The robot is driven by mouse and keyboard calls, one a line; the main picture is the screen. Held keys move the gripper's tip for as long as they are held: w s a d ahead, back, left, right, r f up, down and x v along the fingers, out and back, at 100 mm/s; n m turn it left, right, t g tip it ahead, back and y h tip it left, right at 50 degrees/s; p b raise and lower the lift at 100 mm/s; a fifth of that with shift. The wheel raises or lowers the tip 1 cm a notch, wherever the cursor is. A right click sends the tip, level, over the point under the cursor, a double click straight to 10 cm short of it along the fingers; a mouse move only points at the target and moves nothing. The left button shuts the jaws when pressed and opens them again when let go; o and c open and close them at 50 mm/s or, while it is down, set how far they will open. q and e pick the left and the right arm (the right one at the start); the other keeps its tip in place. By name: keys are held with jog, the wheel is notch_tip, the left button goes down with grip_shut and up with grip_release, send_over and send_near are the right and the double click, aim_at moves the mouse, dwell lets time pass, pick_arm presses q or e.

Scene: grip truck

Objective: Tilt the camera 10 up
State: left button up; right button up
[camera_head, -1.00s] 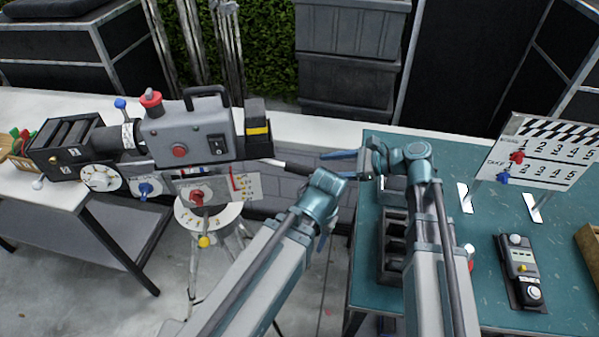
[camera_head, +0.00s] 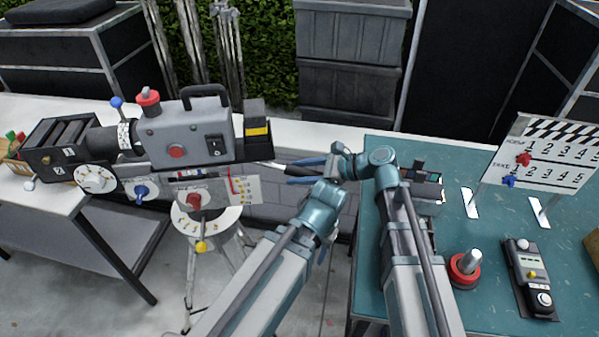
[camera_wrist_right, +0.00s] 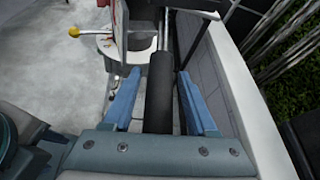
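The grey film camera (camera_head: 180,133) with a red knob and black top handle sits on a tripod (camera_head: 198,265) at the left. Under it are a tilt dial and a white scale plate (camera_head: 205,222) with a yellow-tipped pointer. A dark pan handle sticks out to the right from the camera head; its black grip (camera_wrist_right: 160,90) fills the middle of the right wrist view. My right gripper (camera_head: 304,171) is open, with one blue finger on each side of the grip and visible gaps. My left gripper is mostly hidden behind its wrist (camera_head: 325,197), just below the right one.
A teal table (camera_head: 480,215) at the right holds a clapperboard (camera_head: 548,160), a red-based knob (camera_head: 465,268) and a small control box (camera_head: 530,278). A white table (camera_head: 60,195) stands behind and left of the camera. Dark crates (camera_head: 350,60) stand at the back.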

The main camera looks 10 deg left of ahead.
grip_shut()
dwell(1.2)
